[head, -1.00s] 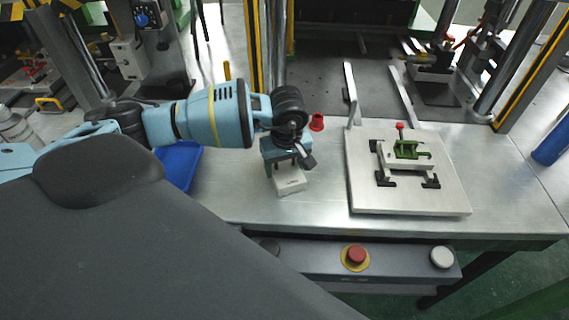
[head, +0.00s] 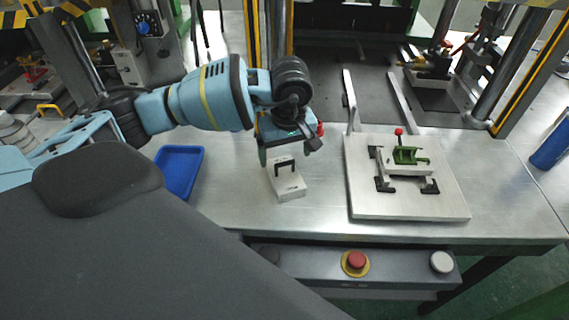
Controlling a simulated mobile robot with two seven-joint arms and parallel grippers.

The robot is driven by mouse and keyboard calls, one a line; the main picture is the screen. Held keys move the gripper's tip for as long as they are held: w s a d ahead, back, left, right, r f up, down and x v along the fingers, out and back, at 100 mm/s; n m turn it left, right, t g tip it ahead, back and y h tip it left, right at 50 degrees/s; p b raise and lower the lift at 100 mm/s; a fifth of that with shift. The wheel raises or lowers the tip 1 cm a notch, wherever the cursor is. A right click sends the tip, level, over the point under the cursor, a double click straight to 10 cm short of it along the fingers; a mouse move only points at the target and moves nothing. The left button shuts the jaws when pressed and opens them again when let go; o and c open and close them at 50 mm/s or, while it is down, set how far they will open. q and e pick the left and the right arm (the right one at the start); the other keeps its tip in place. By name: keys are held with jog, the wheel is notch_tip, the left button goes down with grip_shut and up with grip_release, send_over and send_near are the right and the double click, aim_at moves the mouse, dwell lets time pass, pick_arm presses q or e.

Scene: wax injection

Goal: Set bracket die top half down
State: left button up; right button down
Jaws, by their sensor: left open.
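The bracket die top half is a pale block (head: 290,190) with a dark handle on top (head: 285,164). It rests on the metal table, left of the white plate. My right gripper is not in view.
A blue tray (head: 180,150) lies left on the table. A red object (head: 320,129) is partly hidden behind my left gripper. Two rails (head: 349,95) run back from the plate into the press. Red (head: 355,260) and white buttons (head: 442,262) line the front.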

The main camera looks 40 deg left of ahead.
pick_arm(q)
jog(key=shift+s+d+r, duration=0.1)
jog(key=shift+r, duration=1)
jog(key=shift+s+d+r, duration=0.1)
jog(key=shift+r, duration=1)
